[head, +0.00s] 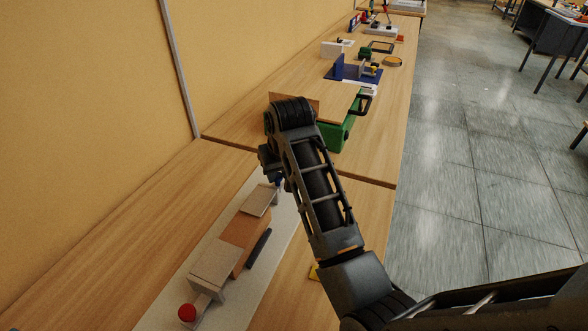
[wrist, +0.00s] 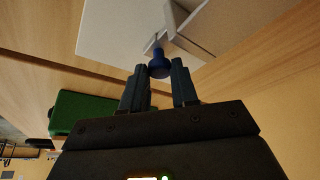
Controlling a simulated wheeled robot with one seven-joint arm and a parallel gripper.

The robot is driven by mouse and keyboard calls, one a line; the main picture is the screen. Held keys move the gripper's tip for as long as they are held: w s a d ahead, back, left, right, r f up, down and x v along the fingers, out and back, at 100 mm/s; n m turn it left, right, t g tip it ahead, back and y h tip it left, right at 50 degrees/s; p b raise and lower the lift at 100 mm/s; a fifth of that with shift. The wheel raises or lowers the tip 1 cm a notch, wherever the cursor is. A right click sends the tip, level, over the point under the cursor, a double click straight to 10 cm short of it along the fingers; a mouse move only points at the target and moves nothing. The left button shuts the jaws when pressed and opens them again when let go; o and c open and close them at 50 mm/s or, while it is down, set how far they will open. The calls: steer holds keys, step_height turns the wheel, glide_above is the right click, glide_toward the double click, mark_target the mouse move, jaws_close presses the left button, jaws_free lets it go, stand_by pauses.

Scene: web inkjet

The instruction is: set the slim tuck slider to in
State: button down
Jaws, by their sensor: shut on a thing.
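The slider device sits on a pale base plate (head: 160,314) on the near table. It has grey end blocks and an orange-brown middle block (head: 242,235). A round blue knob (wrist: 159,66) on a short stem sticks out of its far end; a red knob (head: 187,313) sits at its near end. My gripper (wrist: 158,74) is shut on the blue knob, with one finger on each side of it. In the head view my arm hides most of the gripper and the far end of the device. No label naming the slim tuck slider is readable.
A green box (head: 334,136) stands on the table just beyond my gripper, and it also shows in the wrist view (wrist: 82,112). A dark bar (head: 259,249) lies beside the device. A tan wall (head: 80,90) runs along the left. Further items stand down the table.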

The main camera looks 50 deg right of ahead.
steer(key=shift+a, duration=0.1)
steer(key=c, duration=0.9)
jaws_free()
steer(key=shift+o, duration=0.2)
steer(key=shift+r, duration=0.1)
steer(key=v, duration=0.7)
steer(key=shift+s+r, duration=0.15)
steer(key=shift+r, duration=0.15)
